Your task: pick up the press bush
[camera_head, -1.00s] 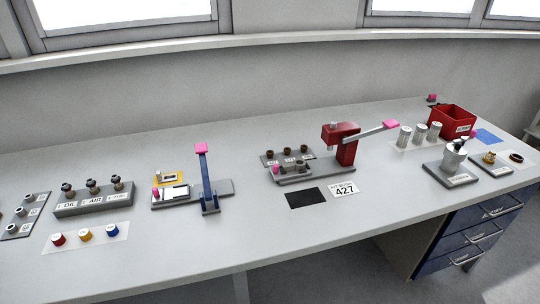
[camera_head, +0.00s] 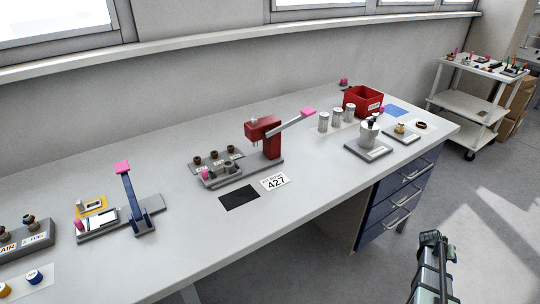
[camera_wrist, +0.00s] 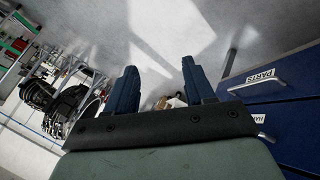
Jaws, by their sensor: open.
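In the head view my gripper (camera_head: 433,238) is over the floor, right of the bench and well away from the bushes.
A black mat (camera_head: 239,197) lies by the card. A blue lever tool (camera_head: 134,203) stands to the left. Metal cylinders (camera_head: 337,117), a red bin (camera_head: 364,101) and a grey fixture (camera_head: 369,137) are at the right. Blue drawers (camera_head: 398,195) sit beneath; a white cart (camera_head: 478,92) stands beyond.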

